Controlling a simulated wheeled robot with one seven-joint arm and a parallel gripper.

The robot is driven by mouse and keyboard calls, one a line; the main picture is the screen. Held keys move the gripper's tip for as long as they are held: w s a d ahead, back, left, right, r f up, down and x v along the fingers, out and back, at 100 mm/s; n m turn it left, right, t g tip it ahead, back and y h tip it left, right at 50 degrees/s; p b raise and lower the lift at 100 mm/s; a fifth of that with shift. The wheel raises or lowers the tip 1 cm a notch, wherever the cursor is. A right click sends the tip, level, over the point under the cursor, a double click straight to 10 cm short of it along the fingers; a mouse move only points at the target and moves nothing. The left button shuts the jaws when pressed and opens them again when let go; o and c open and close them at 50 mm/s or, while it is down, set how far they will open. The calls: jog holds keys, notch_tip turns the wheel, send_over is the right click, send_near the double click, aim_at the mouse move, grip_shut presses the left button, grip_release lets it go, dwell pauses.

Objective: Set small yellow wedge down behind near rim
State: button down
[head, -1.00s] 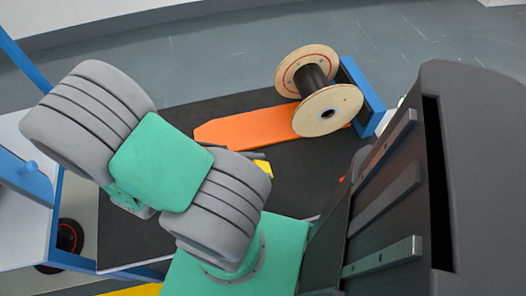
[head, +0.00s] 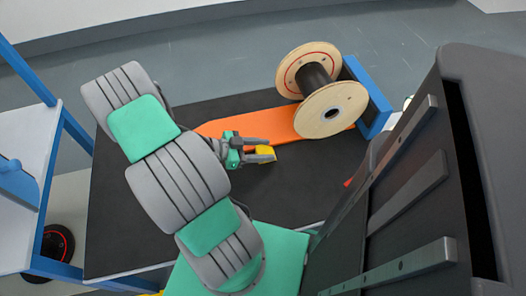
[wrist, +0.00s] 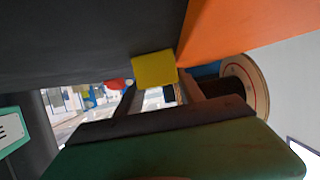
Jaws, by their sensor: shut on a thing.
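The small yellow wedge (head: 265,153) is between the fingertips of my gripper (head: 262,153), which is shut on it. In the wrist view the wedge (wrist: 155,69) shows as a yellow block at the finger ends. The cable spool (head: 318,90) has two round wooden flanges and a dark core, and stands at the right end of the orange ramp (head: 265,124). Its near rim (head: 331,110) is to the upper right of my gripper, with a clear gap between them. I cannot tell whether the wedge touches the dark surface.
A blue block (head: 372,98) stands right of the spool. The dark mat (head: 290,185) below the ramp is mostly clear. A small red thing (head: 347,183) lies near its right side. A blue-framed white table (head: 25,150) is at the left.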

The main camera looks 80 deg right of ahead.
jog(key=c, duration=0.7)
grip_release()
jog(key=shift+w, duration=0.1)
